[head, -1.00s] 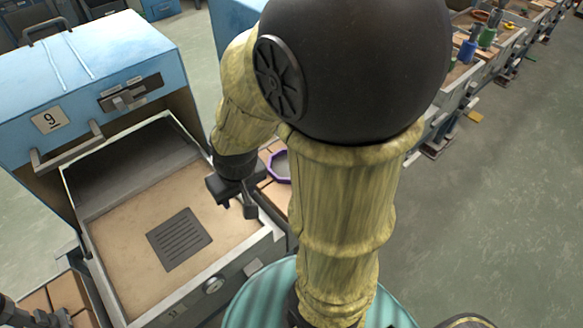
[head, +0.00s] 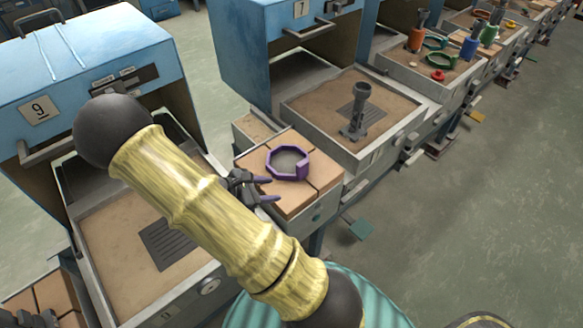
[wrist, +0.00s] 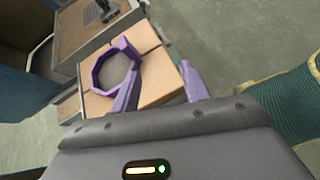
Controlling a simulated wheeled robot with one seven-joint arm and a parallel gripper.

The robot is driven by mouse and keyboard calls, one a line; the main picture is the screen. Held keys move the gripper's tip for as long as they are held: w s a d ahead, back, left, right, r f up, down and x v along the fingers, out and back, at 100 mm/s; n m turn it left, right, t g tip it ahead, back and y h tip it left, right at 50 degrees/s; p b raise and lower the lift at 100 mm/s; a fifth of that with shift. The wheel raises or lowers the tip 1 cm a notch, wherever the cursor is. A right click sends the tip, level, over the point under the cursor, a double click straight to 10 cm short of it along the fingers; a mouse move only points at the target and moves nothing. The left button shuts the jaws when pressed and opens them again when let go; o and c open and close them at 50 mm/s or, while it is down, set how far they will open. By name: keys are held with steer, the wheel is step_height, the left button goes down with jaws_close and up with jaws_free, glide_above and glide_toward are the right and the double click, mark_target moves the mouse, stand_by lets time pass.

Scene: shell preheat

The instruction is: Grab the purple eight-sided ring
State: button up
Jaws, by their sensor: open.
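The purple eight-sided ring (head: 302,170) lies flat on a tan tiled block top between two stations, with a small block on its near right side. It also shows in the wrist view (wrist: 96,74), beyond my fingers. My gripper (head: 267,189) is open and empty, just left of and in front of the ring in the head view. Its two purple-tipped fingers show in the wrist view (wrist: 160,88), the left one overlapping the ring's near edge in the picture. I cannot tell whether it touches.
The tiled top (head: 291,205) has bare room around the ring. Behind it, a sand tray (head: 310,112) bears a dark grey upright part (head: 357,112). Blue oven 9 (head: 40,115) stands left, with its open tray (head: 115,225) partly behind my arm. Open floor lies to the right.

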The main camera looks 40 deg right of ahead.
steer(key=w+n+t+h, duration=0.1)
steer(key=w+f+n+h, duration=0.1)
steer(key=n, duration=0.1)
steer(key=w+d+n+t, duration=0.1)
steer(key=w, duration=0.1)
steer(key=shift+w+f+t+h, duration=0.1)
steer(key=shift+f+t+h, duration=0.2)
steer(key=shift+h, duration=0.1)
glide_toward(301, 164)
steer(key=x, duration=0.5)
steer(key=shift+s+d+p, duration=0.2)
steer(key=shift+d+p, duration=0.1)
steer(key=shift+p, duration=0.05)
steer(key=shift+d, duration=0.1)
steer(key=shift+w+p+x, duration=0.15)
steer(key=shift+p+x, duration=0.1)
steer(key=shift+x, duration=1.05)
steer(key=shift+w+p+x, duration=0.15)
steer(key=shift+p+x, duration=0.1)
steer(key=shift+x, duration=1.05)
steer(key=shift+f, duration=0.1)
